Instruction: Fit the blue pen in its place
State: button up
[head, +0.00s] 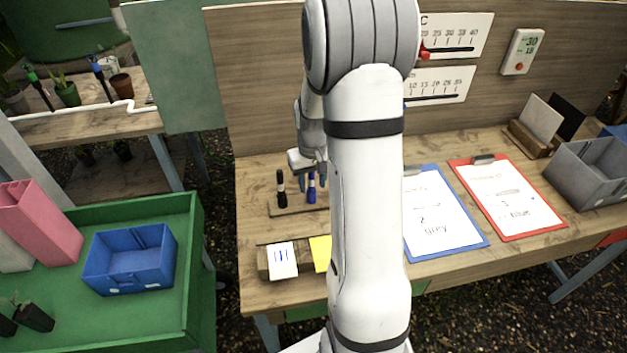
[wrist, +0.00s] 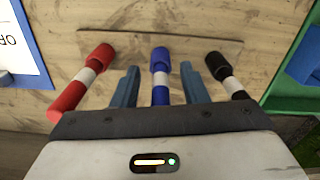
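The blue pen (head: 311,190) stands upright at the wooden pen strip (head: 286,211) in the head view. In the wrist view the blue pen (wrist: 160,72) has a white band and lies between the two fingers of my gripper (wrist: 158,85). The fingers are apart, with a visible gap on each side of the pen. In the head view my gripper (head: 311,181) is low over the strip, around the pen's upper part. The pen's foot is hard to see, so I cannot tell how deep it sits.
A black pen (wrist: 225,73) and a red pen (wrist: 83,80) stand on either side. My arm hides the red one in the head view. Notes, a blue clipboard (head: 463,222) and a red clipboard (head: 541,214) lie on the bench. A green table (head: 150,321) holds a blue bin (head: 129,280).

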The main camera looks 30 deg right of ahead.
jog(key=shift+r, duration=0.15)
notch_tip(320, 180, up, 8)
jog(key=shift+f+b, duration=0.2)
jog(key=shift+b, duration=0.2)
dwell(0.3)
jog(key=s+a+r+t, duration=0.1)
jog(key=s+a+r, duration=0.1)
jog(key=s+a, duration=0.2)
jog(key=s+a+r+n+t, duration=0.1)
jog(key=s+a+r, duration=0.2)
jog(key=s+a, duration=0.2)
jog(key=s+a+r+t, duration=0.1)
jog(key=s+a, duration=0.3)
jog(key=s, duration=0.5)
jog(key=shift+s+a+r, duration=0.35)
jog(key=shift+s+r, duration=0.05)
jog(key=shift+r, duration=0.45)
